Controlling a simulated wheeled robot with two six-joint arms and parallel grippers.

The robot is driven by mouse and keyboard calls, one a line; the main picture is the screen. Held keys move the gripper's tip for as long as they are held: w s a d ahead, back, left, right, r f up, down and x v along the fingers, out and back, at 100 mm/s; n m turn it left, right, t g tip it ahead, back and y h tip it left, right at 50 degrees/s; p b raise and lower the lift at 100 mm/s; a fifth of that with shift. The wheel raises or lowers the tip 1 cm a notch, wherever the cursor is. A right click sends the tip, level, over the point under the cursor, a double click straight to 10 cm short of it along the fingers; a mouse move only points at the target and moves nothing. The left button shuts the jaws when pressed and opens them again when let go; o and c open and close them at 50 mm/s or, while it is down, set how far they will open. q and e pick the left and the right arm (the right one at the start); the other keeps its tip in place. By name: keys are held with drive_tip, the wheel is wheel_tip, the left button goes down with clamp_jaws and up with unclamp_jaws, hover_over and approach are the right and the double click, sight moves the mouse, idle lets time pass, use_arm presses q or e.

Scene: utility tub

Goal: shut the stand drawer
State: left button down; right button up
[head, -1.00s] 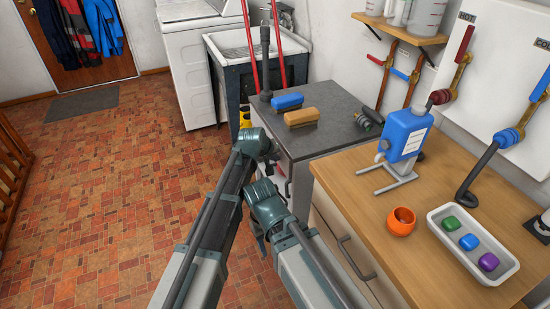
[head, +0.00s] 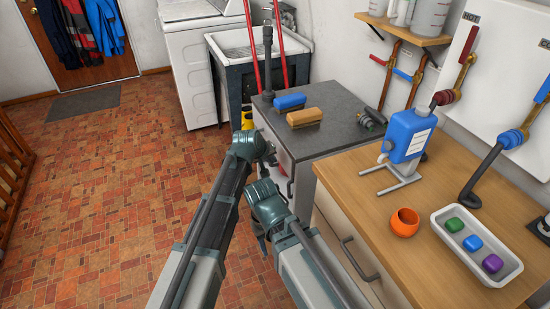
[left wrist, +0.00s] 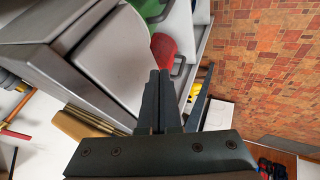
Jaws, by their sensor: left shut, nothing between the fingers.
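The stand (head: 335,120) is a pale cabinet with a dark grey top, to the right of my arms in the head view. Its drawer (left wrist: 196,50) appears pulled out in the left wrist view, with a dark handle on its front. A red thing (left wrist: 163,48) and a green thing (left wrist: 150,8) show inside it. My left gripper (left wrist: 156,76) is shut and empty, its fingertips near the red thing; contact is unclear. In the head view the left gripper (head: 272,160) is by the stand's front, partly hidden. My right gripper (head: 262,238) is mostly hidden below its wrist.
A blue brush (head: 290,101) and a tan brush (head: 304,117) lie on the stand. Open brick floor (head: 110,200) lies left.

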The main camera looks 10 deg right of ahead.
use_arm(q)
drive_tip(key=a+p+v, duration=0.1)
drive_tip(key=p+v, duration=0.7)
drive_tip(key=v, duration=0.2)
drive_tip(key=shift+s+a, duration=0.2)
drive_tip(key=shift+a, duration=0.05)
drive_tip(key=shift+f, duration=0.1)
drive_tip(key=s+a+f+m+g+y, duration=0.1)
drive_tip(key=s+a+f+g+y, duration=0.15)
drive_tip(key=s+a, duration=0.8)
drive_tip(key=s+a+f+m+g+y, duration=0.1)
drive_tip(key=s+a+f+g+y, duration=0.15)
drive_tip(key=s+a, duration=0.8)
drive_tip(key=s+d+r+m+g+p, duration=0.1)
drive_tip(key=s+d+r+m+p, duration=0.2)
drive_tip(key=d+r+p, duration=0.4)
drive_tip(key=s+d+r, duration=0.1)
drive_tip(key=d, duration=0.2)
drive_tip(key=shift+r+m+y+p, duration=0.25)
drive_tip(key=shift+m+y+p, duration=0.05)
drive_tip(key=shift+y+p, duration=0.1)
